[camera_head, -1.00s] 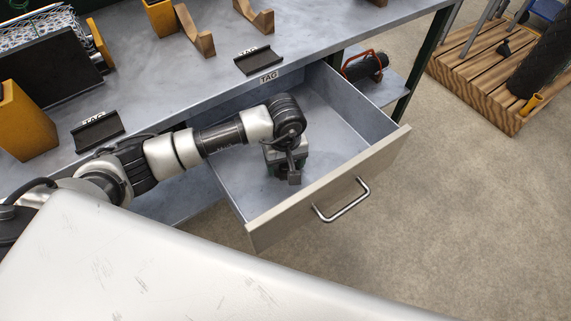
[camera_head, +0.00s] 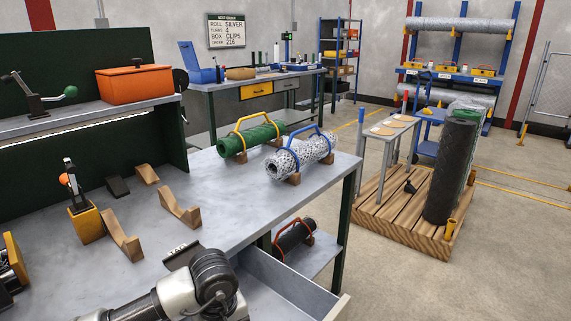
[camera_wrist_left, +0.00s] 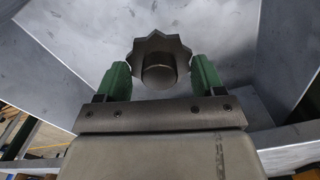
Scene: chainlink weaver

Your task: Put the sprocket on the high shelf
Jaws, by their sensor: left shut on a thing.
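The sprocket (camera_wrist_left: 158,48) is a grey toothed disc with a round hub. In the left wrist view it sits between the green fingers of my left gripper (camera_wrist_left: 160,78), which is shut on it. The drawer's grey inside (camera_wrist_left: 65,40) fills the background there. In the head view my left forearm and wrist are over the open drawer (camera_head: 290,285) at the bottom; the fingers and sprocket are out of sight. A raised shelf (camera_head: 35,127) above the workbench, at the left, holds an orange toolbox (camera_head: 134,84). My right gripper is not in view.
Wooden cradles (camera_head: 180,210) and a yellow block (camera_head: 86,225) stand on the workbench (camera_head: 235,195). Green (camera_head: 250,138) and speckled (camera_head: 300,155) rolls lie at its far end. A clamp-like tool (camera_head: 38,95) stands left of the toolbox; the shelf's front strip is clear.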

